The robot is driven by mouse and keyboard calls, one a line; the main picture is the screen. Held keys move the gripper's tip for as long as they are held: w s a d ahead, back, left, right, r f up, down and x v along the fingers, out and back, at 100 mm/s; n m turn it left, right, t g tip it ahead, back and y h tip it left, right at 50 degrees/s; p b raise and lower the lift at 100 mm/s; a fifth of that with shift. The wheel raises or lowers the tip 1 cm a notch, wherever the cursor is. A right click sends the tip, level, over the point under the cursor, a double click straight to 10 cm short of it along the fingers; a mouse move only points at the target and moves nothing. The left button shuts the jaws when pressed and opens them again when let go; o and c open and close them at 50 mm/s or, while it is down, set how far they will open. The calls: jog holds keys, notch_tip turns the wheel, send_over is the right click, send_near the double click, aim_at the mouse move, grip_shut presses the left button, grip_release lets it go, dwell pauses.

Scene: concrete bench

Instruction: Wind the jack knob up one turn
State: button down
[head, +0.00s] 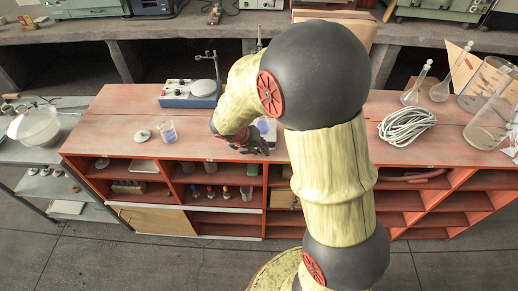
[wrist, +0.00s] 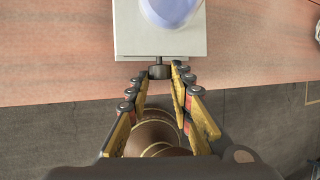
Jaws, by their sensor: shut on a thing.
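The lab jack (wrist: 160,44) shows in the wrist view as a pale grey square plate at the top, with a round bluish-white vessel (wrist: 172,8) on it. Its dark jack knob (wrist: 158,71) sticks out from the near edge on a short stem. My gripper (wrist: 159,74) is shut on the knob, with one fingertip at each side. In the head view my gripper (head: 256,147) is at the front edge of the red bench, and my arm hides most of the jack. How far the jack is raised cannot be told.
On the red bench top (head: 115,116) stand a blue-and-white stirrer with a stand (head: 190,93), a small beaker of blue liquid (head: 168,132), a coiled white cable (head: 407,126) and glassware (head: 441,90) at the right. Open shelves (head: 222,173) lie below the front edge.

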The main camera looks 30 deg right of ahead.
jog(key=y+p, duration=0.1)
jog(key=p, duration=0.1)
jog(key=t+y+p, duration=0.1)
jog(key=p, duration=0.2)
jog(key=shift+s+d+r+m+t, duration=0.3)
jog(key=t+y+p, duration=0.1)
jog(key=y+p, duration=0.1)
jog(key=p, duration=0.1)
jog(key=shift+d+f+p, duration=0.1)
jog(key=shift+f+p, duration=0.05)
jog(key=shift+p, duration=0.25)
jog(key=shift+f+m+y+p, duration=0.1)
jog(key=shift+m+y+p, duration=0.2)
jog(key=shift+p, duration=0.05)
jog(key=shift+t, duration=0.4)
jog(key=c, duration=1.8)
grip_release()
jog(key=shift+f, duration=0.1)
jog(key=shift+c, duration=0.2)
